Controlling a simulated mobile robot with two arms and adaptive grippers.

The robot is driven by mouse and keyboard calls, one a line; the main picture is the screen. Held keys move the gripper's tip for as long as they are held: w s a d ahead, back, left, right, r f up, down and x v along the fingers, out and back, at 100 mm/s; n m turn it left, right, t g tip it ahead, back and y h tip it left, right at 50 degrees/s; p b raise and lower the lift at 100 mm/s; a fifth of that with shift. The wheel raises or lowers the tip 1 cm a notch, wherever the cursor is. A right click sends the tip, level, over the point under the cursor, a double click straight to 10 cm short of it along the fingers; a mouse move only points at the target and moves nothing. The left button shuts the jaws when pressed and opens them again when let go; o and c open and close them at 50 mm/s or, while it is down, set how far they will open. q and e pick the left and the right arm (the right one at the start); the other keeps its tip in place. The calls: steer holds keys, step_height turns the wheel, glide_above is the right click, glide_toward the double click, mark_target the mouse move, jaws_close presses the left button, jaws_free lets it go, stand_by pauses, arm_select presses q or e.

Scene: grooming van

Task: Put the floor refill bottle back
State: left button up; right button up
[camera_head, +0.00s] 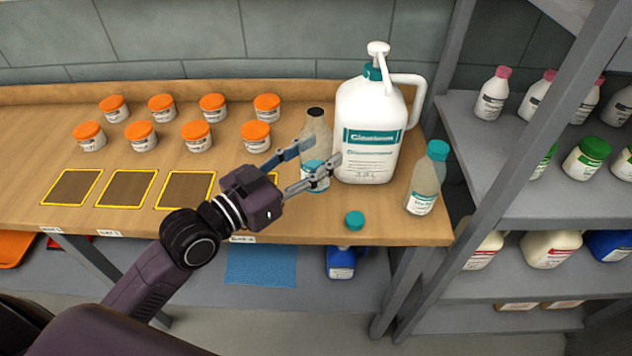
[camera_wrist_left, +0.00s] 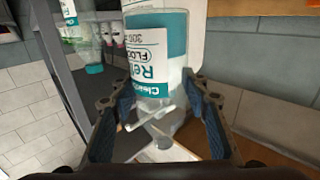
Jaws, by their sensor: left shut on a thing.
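The floor refill bottle (camera_head: 317,132) is a clear bottle with a dark, capless-looking top, standing near upright over the bench, just left of the large white pump jug (camera_head: 368,125). My left gripper (camera_head: 320,152) is shut on it, one finger on each side. In the left wrist view the bottle (camera_wrist_left: 152,65) sits between the fingers, and its teal and white label shows "FLOOR" upside down. Whether its base touches the bench is unclear. A loose teal cap (camera_head: 354,220) lies near the bench's front edge. My right gripper is out of view.
A teal-capped clear bottle (camera_head: 427,178) stands right of the jug. Several orange-lidded jars (camera_head: 198,136) stand left, behind yellow-edged dark squares (camera_head: 126,189). A grey shelf unit (camera_head: 500,215) with bottles is at right. The bench front (camera_head: 300,225) is mostly clear.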

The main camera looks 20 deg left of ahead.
arm_select(q)
steer(key=shift+f, duration=1.5)
step_height(320, 180, down, 4)
steer(key=shift+r+b, duration=0.25)
steer(key=shift+b, duration=0.2)
steer(key=shift+f, duration=0.15)
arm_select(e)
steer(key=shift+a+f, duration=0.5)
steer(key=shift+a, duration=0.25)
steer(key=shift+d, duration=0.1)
arm_select(q)
steer(key=shift+f, duration=0.15)
steer(key=o, duration=1.2)
steer(key=shift+o, duration=0.2)
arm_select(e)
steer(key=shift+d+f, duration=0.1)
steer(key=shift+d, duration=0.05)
